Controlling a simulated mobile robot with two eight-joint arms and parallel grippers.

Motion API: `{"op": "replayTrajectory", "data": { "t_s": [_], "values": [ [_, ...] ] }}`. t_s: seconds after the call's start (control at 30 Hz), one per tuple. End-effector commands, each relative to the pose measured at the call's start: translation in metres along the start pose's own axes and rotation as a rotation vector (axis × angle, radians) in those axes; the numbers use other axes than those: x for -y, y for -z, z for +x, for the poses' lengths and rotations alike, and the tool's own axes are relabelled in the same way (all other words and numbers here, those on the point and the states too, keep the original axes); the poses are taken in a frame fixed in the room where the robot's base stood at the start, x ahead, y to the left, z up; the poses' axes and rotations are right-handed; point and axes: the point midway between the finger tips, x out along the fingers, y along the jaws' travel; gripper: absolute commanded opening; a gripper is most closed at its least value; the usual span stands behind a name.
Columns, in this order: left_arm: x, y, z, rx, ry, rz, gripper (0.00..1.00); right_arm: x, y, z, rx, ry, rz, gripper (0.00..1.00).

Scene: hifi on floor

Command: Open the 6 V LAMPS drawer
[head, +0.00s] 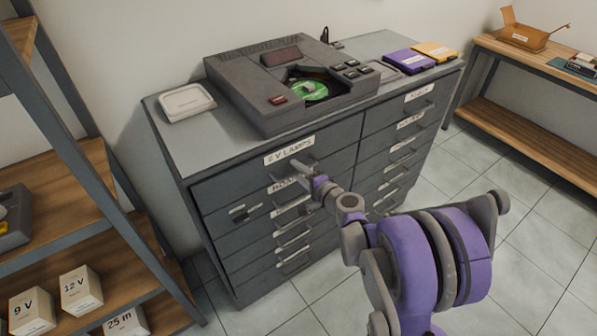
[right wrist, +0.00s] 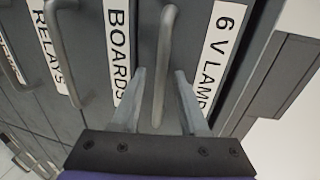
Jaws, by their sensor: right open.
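The 6 V LAMPS drawer (head: 233,182) is the top left drawer of a dark grey cabinet and looks shut. Its white label (head: 290,150) sits above a grey bar handle. In the right wrist view, the handle (right wrist: 167,40) runs between that label (right wrist: 218,60) and the BOARDS label (right wrist: 118,55). My right gripper (head: 305,178) is at the drawer front. Its fingers (right wrist: 160,76) are open, one on each side of the handle; I cannot tell whether either touches it. The gripper partly hides the handle in the head view. My left gripper is out of view.
More drawers with protruding handles lie below. A shelf rack (head: 60,190) stands at left, a wooden bench (head: 530,130) at right. Tiled floor in front of the bench is clear.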

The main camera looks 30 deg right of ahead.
Motion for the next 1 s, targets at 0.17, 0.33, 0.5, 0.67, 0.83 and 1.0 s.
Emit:
{"op": "replayTrajectory", "data": {
  "t_s": [0.17,0.33,0.5,0.67,0.83,1.0],
  "values": [
    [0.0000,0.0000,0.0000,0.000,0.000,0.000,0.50,0.0000,-0.0001,0.0003,0.000,0.000,0.000,0.44],
    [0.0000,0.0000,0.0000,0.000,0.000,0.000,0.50,0.0001,-0.0002,0.0001,0.000,0.000,0.000,0.22],
    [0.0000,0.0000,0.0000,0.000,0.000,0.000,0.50,0.0001,-0.0002,0.0000,0.001,0.000,0.000,0.00],
    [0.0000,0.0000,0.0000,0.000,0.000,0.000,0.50,0.0000,-0.0002,-0.0001,0.001,0.000,0.000,0.00],
    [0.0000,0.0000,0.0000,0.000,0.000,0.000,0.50,0.0000,-0.0002,-0.0001,0.001,0.000,0.000,0.00],
    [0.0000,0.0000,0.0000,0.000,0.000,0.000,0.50,0.0000,-0.0002,-0.0001,0.001,0.000,0.000,0.00]
  ]
}}
